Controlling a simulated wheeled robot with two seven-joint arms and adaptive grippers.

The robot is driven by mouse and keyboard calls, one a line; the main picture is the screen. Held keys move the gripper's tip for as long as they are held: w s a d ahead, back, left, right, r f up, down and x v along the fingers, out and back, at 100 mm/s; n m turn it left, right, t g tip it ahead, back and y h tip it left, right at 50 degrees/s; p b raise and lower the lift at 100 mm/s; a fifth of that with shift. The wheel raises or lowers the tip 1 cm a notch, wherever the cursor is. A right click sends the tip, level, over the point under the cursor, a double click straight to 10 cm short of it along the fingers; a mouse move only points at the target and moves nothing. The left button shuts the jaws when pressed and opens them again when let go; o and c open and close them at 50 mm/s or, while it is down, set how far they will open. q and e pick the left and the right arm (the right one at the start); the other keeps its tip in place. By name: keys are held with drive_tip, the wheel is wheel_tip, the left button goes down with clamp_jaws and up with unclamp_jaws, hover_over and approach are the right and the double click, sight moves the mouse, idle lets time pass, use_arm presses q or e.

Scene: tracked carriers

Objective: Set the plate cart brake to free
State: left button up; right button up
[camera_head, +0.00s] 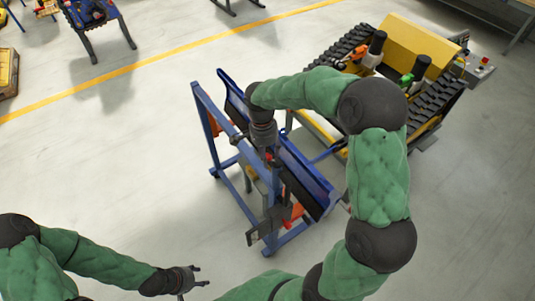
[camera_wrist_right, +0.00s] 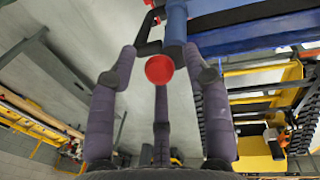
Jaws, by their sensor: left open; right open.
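The plate cart (camera_head: 233,133) is a blue frame holding tilted dark plates with blue edges, in the middle of the head view. My right gripper (camera_head: 270,158) is over the cart's upper rail, pointing down. In the right wrist view a red ball knob (camera_wrist_right: 159,69) sits between its spread fingers, close to their tips. A black bent bar (camera_wrist_right: 147,40) and a blue post (camera_wrist_right: 176,22) are just beyond the knob. I cannot tell whether any finger touches the knob. My left gripper (camera_head: 194,280) is open and empty, low in the head view, apart from the cart.
A yellow tracked carrier (camera_head: 415,50) with black tracks stands behind the cart at the right. A control box with a red button (camera_head: 482,66) is beyond it. A yellow floor line (camera_head: 160,62) crosses the back. The floor left of the cart is clear.

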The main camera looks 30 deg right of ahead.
drive_tip(key=shift+f, duration=0.4)
drive_tip(key=shift+c, duration=0.3)
clamp_jaws()
